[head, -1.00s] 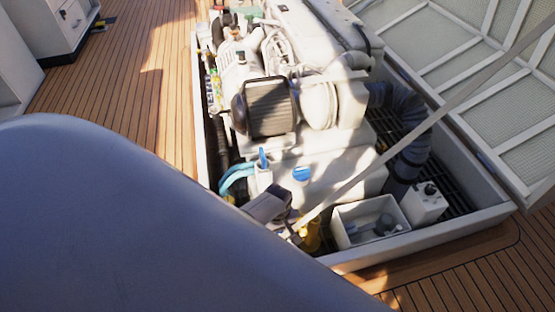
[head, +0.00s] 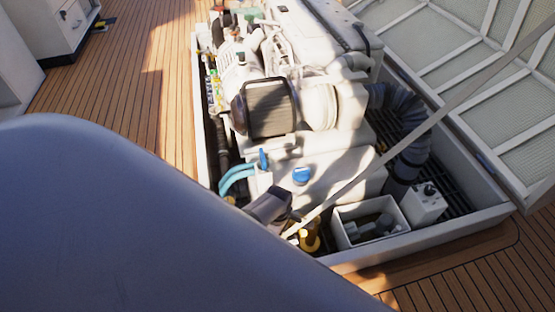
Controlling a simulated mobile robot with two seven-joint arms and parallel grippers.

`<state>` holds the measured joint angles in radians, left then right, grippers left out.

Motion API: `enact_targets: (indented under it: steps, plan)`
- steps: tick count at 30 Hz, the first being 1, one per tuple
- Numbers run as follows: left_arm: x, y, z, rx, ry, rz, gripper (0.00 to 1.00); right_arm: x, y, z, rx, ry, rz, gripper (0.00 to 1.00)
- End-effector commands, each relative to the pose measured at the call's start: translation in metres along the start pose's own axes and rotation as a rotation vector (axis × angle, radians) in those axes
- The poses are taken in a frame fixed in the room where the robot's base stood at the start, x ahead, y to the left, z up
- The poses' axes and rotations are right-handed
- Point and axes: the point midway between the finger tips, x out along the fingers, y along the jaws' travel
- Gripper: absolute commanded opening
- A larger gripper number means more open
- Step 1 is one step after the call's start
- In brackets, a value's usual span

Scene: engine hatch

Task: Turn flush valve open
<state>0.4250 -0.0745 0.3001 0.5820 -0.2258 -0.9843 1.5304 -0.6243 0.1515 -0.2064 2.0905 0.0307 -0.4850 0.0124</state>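Two blue valve-like parts stand at the near end of the white engine: an upright blue handle (head: 263,159) beside teal hoses (head: 236,178), and a round blue knob (head: 301,175) on a white tank. I cannot tell which is the flush valve. A large smooth grey-blue arm link of mine fills the lower left. Beyond its edge a grey and dark part, seemingly my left gripper (head: 284,213), shows in front of the hoses and below the knob, apart from both in the picture. Its fingers are too small and partly hidden to judge. My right gripper is not seen.
The engine (head: 322,104) sits in a white-rimmed hatch opening (head: 425,238). An amber part (head: 310,239), an open white bin (head: 343,232) and a white canister (head: 424,203) are near its front. A thin strut (head: 440,115) slants across to the raised hatch lid (head: 500,95). Wooden deck surrounds it.

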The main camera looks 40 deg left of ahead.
Motion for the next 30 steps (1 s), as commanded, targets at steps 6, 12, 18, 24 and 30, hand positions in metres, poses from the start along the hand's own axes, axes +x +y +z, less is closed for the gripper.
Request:
enact_targets:
  steps: [6, 12, 18, 24, 30]
  plan:
    - [0.000, 0.000, 0.000, -0.018, 0.000, 0.000, 0.14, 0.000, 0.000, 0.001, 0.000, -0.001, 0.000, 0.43]
    - [0.000, 0.000, 0.000, -0.018, -0.001, 0.000, 0.14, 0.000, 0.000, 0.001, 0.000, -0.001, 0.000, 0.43]
    - [0.000, 0.000, 0.000, -0.017, -0.001, 0.000, 0.70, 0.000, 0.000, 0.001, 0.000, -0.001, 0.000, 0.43]
    - [0.000, 0.000, 0.000, -0.015, 0.000, 0.000, 0.70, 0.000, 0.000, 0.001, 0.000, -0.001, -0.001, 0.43]
    - [-0.011, 0.000, 0.000, -0.015, 0.000, 0.001, 0.70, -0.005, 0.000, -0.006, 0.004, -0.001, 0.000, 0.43]
